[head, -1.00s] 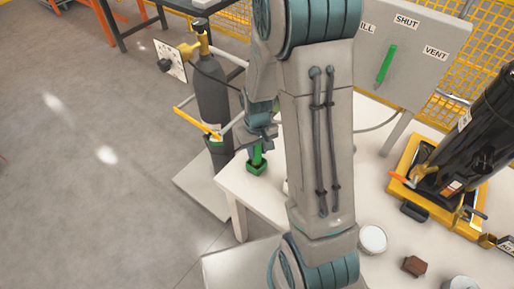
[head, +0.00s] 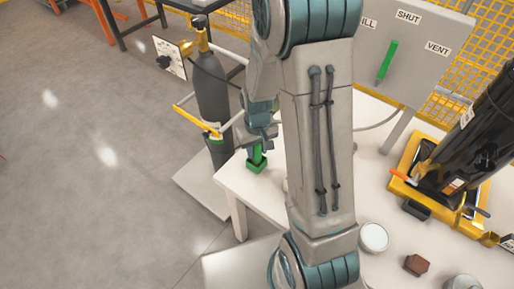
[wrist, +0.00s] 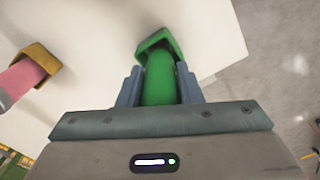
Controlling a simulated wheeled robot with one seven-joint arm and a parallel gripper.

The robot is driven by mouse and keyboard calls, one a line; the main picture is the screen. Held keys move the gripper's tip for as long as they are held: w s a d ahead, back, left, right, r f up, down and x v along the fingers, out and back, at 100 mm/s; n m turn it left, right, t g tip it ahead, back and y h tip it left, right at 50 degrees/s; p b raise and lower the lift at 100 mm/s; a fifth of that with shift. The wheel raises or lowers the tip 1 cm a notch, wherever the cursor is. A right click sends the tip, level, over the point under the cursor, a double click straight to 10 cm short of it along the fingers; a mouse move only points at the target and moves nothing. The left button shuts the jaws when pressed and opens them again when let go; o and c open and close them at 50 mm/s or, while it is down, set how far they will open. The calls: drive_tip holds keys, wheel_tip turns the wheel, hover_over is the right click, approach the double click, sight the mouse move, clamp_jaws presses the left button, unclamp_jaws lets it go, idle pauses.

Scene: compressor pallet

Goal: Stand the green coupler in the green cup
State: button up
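The green coupler (wrist: 160,80) is between the two fingers of my gripper (wrist: 160,88) in the wrist view, and the fingers are closed against its sides. Its far end is at the opening of the green cup (wrist: 150,42); how deep it sits inside cannot be told. In the head view the coupler (head: 257,151) appears upright, directly over or in the green cup (head: 256,167) near the left corner of the white table. My gripper (head: 258,142) is above the cup, partly hidden by my arm.
A yellow cup (wrist: 38,60) with a pink piece (wrist: 22,78) stands left in the wrist view. A grey gas cylinder (head: 212,100) stands beside the table (head: 240,185). A white round lid (head: 374,237) and brown block (head: 416,265) lie at the right front.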

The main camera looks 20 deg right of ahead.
drive_tip(key=o, duration=0.4)
drive_tip(key=shift+r, duration=0.15)
wheel_tip(320, 180, up, 14)
drive_tip(key=shift+f, duration=0.2)
idle(0.5)
drive_tip(key=s+r+m+t, duration=0.1)
drive_tip(key=s+r+t, duration=0.1)
drive_tip(key=s+r, duration=0.5)
drive_tip(key=s, duration=0.6)
drive_tip(key=shift+s+m+t, duration=0.2)
drive_tip(key=shift+m+t, duration=0.1)
drive_tip(key=shift+t, duration=0.1)
